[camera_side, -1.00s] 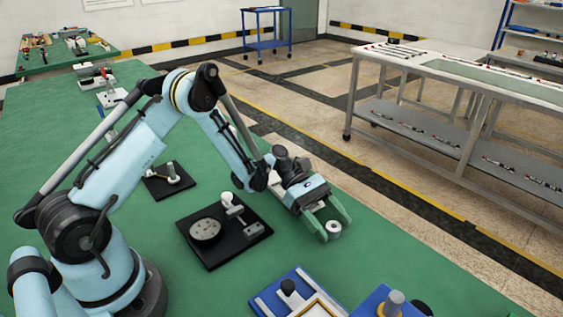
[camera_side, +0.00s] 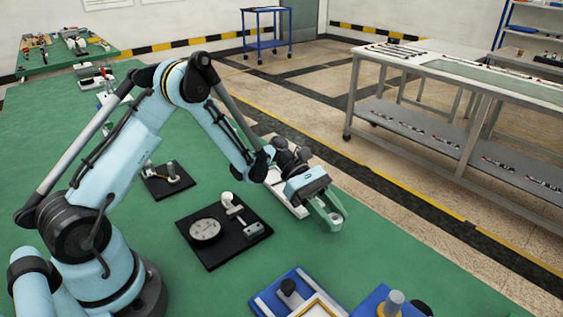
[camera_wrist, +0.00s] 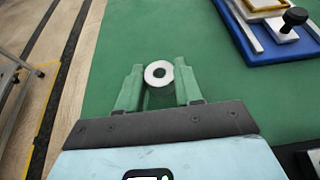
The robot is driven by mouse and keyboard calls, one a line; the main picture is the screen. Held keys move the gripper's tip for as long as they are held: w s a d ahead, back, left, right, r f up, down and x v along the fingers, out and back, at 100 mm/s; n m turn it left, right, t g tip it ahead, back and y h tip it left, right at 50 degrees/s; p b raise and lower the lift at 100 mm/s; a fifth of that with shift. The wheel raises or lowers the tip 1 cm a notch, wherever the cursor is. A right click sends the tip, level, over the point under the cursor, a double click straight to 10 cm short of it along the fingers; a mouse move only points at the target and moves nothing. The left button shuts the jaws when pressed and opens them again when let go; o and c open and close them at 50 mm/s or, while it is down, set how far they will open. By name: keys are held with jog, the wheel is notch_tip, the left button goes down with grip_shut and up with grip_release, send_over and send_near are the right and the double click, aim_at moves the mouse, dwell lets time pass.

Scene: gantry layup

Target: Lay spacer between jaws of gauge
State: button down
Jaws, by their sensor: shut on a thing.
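The spacer is a small pale metal ring (camera_wrist: 158,73) with a hole through its middle. My gripper (camera_side: 335,221) has its green fingers shut on it near their tips. In the wrist view, the fingers (camera_wrist: 158,78) lie on both sides of the ring. In the side view, the spacer (camera_side: 336,217) appears to be a little above the green table, near its right edge. A black-based fixture (camera_side: 222,254) with a round grey disc, a white-topped post and a grey block lies to the left of my gripper. I cannot tell for sure whether this is the gauge.
A blue fixture (camera_side: 262,309) with a black knob stands at the front of the green table (camera_side: 405,285). A smaller black plate (camera_side: 155,190) lies farther back. A pale flat item (camera_side: 294,208) lies behind my gripper. The table between gripper and blue fixture is clear.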

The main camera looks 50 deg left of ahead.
notch_tip(320, 180, up, 2)
jog(key=s+d+r, duration=0.6)
jog(key=s+d, duration=0.1)
jog(key=d, duration=0.1)
jog(key=w+a+r+n+t+y, duration=0.2)
jog(key=w+a+r+n+t, duration=0.3)
jog(key=a+r+n+t, duration=0.4)
jog(key=s+a+r+n+t+y, duration=0.1)
jog(key=a+r+n+t+y, duration=0.3)
jog(key=a+r+y, duration=0.3)
notch_tip(320, 180, up, 4)
jog(key=shift+s+a+f+n, duration=0.1)
jog(key=shift+s+a+n, duration=0.05)
jog(key=shift+a+n, duration=0.75)
